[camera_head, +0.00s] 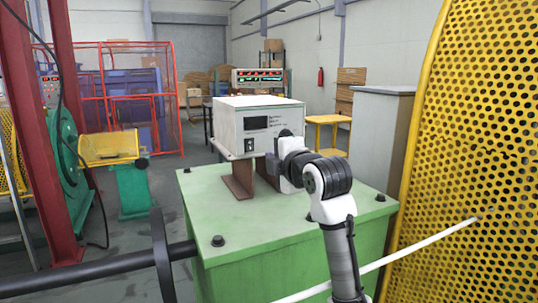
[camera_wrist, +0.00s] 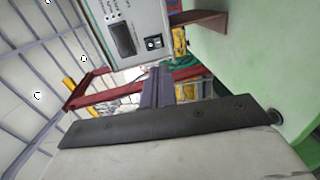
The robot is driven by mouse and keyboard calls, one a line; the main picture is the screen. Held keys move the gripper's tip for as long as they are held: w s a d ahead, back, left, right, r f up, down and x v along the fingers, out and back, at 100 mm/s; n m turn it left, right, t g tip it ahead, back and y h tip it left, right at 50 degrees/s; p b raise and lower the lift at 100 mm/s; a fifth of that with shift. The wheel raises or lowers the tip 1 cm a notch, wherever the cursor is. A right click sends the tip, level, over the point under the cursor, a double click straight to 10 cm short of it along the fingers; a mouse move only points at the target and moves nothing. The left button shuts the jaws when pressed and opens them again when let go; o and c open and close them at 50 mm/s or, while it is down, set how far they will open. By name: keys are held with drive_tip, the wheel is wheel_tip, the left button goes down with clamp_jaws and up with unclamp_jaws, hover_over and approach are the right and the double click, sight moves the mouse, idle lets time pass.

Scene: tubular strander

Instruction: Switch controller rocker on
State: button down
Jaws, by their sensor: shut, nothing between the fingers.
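The controller is a white box (camera_head: 258,115) standing on brown metal supports on a green block. Its front has a dark display and a small black rocker switch (camera_head: 249,146) at the lower left. In the wrist view the controller panel (camera_wrist: 150,15) is at the top, with the rocker (camera_wrist: 153,42) near its lower edge. I cannot tell the rocker's position. My gripper (camera_wrist: 160,70) is shut and empty, its dark fingers showing just below the rocker in that view. In the head view my wrist is at the box's right front, hiding part of its face, and the fingertips are not clear.
The green block (camera_head: 290,225) has bolts on its top. A yellow perforated guard (camera_head: 475,130) stands close on the right, with a white rod (camera_head: 420,246) in front of it. A dark shaft (camera_head: 95,270) runs in at lower left. Brown supports (camera_head: 238,180) stand below the controller.

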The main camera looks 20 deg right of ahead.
sight(250, 150)
drive_tip(key=w+p, duration=0.1)
drive_tip(key=w, duration=0.3)
drive_tip(key=w+f+p, duration=0.1)
drive_tip(key=w+p, duration=0.1)
drive_tip(key=w, duration=0.2)
drive_tip(key=w+p, duration=0.1)
drive_tip(key=w, duration=0.2)
drive_tip(key=shift+w+a+f+p, duration=0.3)
drive_tip(key=shift+w, duration=0.1)
